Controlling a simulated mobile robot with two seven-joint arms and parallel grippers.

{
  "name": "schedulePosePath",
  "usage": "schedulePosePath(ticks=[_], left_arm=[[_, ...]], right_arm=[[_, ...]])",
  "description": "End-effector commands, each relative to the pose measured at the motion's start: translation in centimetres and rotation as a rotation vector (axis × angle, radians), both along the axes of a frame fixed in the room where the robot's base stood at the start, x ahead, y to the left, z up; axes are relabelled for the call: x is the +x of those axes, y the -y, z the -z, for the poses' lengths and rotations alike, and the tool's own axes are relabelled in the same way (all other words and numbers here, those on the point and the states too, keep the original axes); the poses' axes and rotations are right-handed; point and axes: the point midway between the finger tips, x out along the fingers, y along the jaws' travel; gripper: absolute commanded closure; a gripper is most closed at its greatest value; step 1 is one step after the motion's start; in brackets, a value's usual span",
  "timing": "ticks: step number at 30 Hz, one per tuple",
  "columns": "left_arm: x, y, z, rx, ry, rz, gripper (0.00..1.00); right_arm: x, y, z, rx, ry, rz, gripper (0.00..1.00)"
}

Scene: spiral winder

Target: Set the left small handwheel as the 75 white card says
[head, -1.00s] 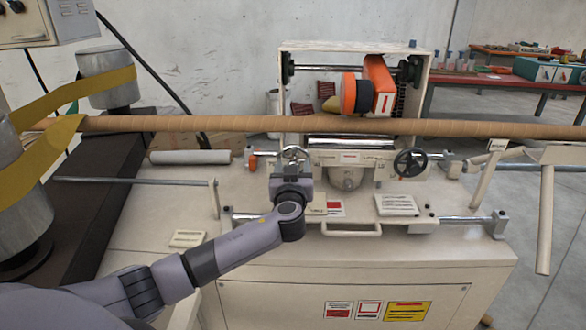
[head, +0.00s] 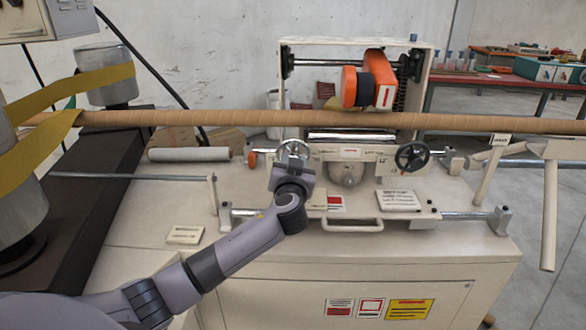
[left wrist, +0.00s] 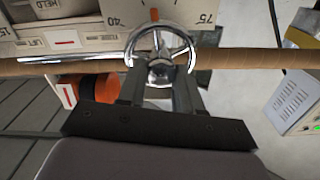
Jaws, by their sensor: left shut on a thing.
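The left small handwheel (head: 292,150) is a chrome wheel on the left of the cream carriage. My left gripper (left wrist: 160,85) is shut on it, with the fingers on either side of its lower part in the left wrist view, where the chrome rim and spokes (left wrist: 162,45) show. Behind it is a pale scale plate with the marks 40 and 75 (left wrist: 205,20) and a small orange mark (left wrist: 154,14) between them. In the head view my left gripper (head: 291,165) hides part of the wheel. White cards (head: 398,201) and (head: 185,235) lie on the machine; their print is too small to read. My right gripper is not seen.
A long brown tube (head: 220,119) runs across above the carriage. A black handwheel (head: 412,156) is on the carriage's right. A chrome rail (head: 465,215) and a handle (head: 352,227) lie in front.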

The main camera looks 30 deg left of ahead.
Motion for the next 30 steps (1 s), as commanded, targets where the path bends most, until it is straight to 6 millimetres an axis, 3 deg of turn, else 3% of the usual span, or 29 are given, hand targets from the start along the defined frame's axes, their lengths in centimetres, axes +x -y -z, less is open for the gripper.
schedulePosePath(ticks=[10, 30], left_arm=[[0.0, 0.1, 0.0, 0.277, -0.171, -0.001, 0.96], [0.1, 0.3, 0.1, 0.797, -0.491, 0.000, 0.96]], right_arm=[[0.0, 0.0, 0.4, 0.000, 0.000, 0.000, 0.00], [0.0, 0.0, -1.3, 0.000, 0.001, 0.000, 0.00]])
